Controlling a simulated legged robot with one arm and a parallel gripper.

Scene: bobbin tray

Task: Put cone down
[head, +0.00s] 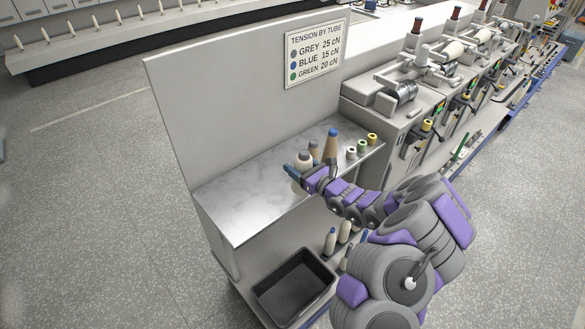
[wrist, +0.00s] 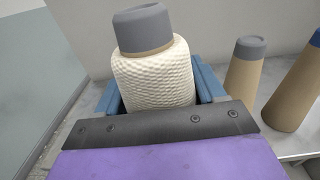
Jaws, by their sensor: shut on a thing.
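My gripper (head: 305,174) is shut on a cone wound with cream yarn, with a grey tube top (head: 304,156). In the wrist view the cone (wrist: 152,80) stands roughly upright between the blue fingers (wrist: 158,92). It is over or on the near part of the metal shelf (head: 240,205); its base is hidden, so I cannot tell whether it touches. A bare tan cone with a grey top (head: 314,151) stands just behind it, and a taller tan one with a blue top (head: 331,148) to the right. Both also show at the right of the wrist view.
Several small yarn spools (head: 362,147) stand at the shelf's right end. The shelf's left part is clear. A back panel bears a tension sign (head: 315,53). Below are a black bin (head: 292,287) and several yarn cones (head: 330,241). Winding machines (head: 400,100) stand at right.

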